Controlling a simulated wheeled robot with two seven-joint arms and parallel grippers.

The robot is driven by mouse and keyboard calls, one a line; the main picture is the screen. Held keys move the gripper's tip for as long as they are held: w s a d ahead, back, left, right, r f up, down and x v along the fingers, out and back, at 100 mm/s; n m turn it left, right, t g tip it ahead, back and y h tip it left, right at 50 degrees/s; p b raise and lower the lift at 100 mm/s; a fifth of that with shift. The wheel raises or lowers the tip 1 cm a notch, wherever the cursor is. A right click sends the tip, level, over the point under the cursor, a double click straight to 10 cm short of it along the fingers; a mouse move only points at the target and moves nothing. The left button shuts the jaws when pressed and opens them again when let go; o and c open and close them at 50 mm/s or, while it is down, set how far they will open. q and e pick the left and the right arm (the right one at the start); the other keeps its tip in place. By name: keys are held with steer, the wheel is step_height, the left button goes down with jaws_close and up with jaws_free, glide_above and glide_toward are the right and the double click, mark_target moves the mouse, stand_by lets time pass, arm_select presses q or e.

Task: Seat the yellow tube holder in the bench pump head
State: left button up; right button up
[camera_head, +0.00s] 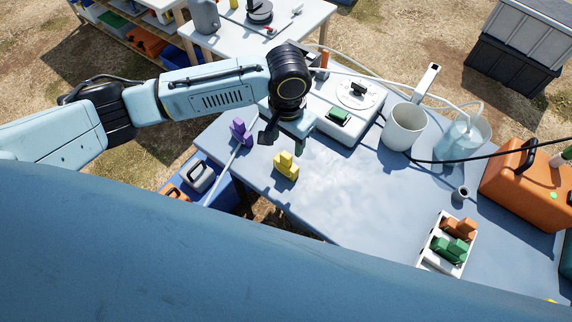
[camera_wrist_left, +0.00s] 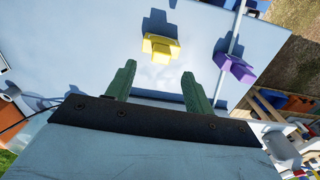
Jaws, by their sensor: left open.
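The yellow tube holder (camera_head: 286,166) stands on the blue bench near its left front edge. It also shows in the left wrist view (camera_wrist_left: 160,47), ahead of the fingertips. My left gripper (camera_head: 272,133) hangs over the bench, behind and a little left of the holder, apart from it. In the left wrist view its two green fingers (camera_wrist_left: 159,75) are spread with nothing between them. The white bench pump (camera_head: 345,104) stands at the back of the bench, with a round head (camera_head: 357,92) on top and a green part on its near side. My right gripper is not in view.
A purple holder (camera_head: 241,132) stands at the left edge beside a pale tube. A white tray (camera_head: 428,248) holds orange and green holders. A white beaker (camera_head: 403,127), a clear jug (camera_head: 459,139) and an orange case (camera_head: 526,186) stand right. The bench middle is clear.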

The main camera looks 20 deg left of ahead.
mark_target(286, 154)
arm_select(q)
steer(key=shift+a+f+b, duration=0.15)
steer(key=shift+f+b, duration=0.45)
steer(key=shift+f, duration=2.95)
jaws_close()
